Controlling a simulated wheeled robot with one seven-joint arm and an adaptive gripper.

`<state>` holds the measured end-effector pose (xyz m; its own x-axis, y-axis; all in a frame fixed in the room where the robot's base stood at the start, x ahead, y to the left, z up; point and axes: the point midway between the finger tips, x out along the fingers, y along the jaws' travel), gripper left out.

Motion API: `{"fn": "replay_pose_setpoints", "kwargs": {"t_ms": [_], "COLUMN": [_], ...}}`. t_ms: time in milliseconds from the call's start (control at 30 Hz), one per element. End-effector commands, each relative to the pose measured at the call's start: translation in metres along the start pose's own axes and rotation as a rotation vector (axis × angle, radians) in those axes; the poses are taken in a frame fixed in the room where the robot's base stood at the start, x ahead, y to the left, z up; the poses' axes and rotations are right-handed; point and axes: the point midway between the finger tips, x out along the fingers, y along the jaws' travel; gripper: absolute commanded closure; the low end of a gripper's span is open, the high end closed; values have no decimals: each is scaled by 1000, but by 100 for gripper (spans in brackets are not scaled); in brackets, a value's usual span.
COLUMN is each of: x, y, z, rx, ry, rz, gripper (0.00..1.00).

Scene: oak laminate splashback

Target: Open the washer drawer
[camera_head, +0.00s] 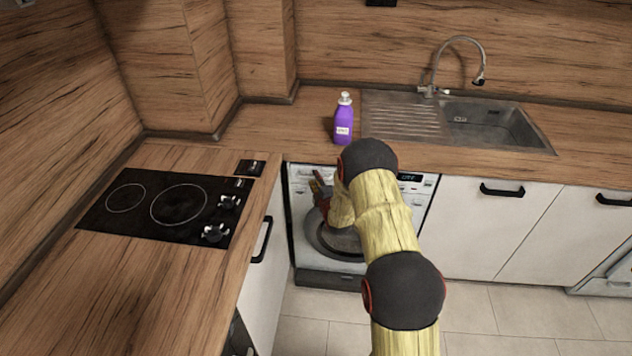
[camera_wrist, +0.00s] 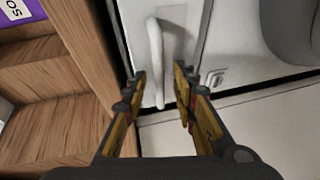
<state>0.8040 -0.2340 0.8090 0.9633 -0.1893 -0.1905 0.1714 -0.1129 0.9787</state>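The white washer (camera_head: 303,232) stands under the counter, with a round door (camera_head: 325,243) in its front. Its drawer (camera_head: 301,173) is at the upper left of the front, partly hidden by my arm in the head view. The wrist view shows a light panel with a pale bar handle (camera_wrist: 155,60); the panel looks flush with the front. My gripper (camera_wrist: 161,82) is open and empty, its fingers apart on either side of the handle's lower part. I cannot tell whether they touch it. In the head view my gripper (camera_head: 320,188) is at the washer's upper left.
A purple bottle (camera_head: 343,122) stands on the counter above the washer. A cooktop (camera_head: 170,207) is on the left counter, above a cabinet with a black handle (camera_head: 262,240). The sink (camera_head: 490,125) is at right. Bare floor (camera_head: 320,318) shows before the washer.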

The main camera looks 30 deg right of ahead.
Motion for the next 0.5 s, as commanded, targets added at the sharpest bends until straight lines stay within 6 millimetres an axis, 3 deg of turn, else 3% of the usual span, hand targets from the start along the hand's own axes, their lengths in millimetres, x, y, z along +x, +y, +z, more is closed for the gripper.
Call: {"fn": "replay_pose_setpoints", "kwargs": {"t_ms": [167, 500], "x": [0, 0], "y": [0, 0], "z": [0, 0], "rx": [0, 0], "ry": [0, 0], "rz": [0, 0], "gripper": [72, 91]}}
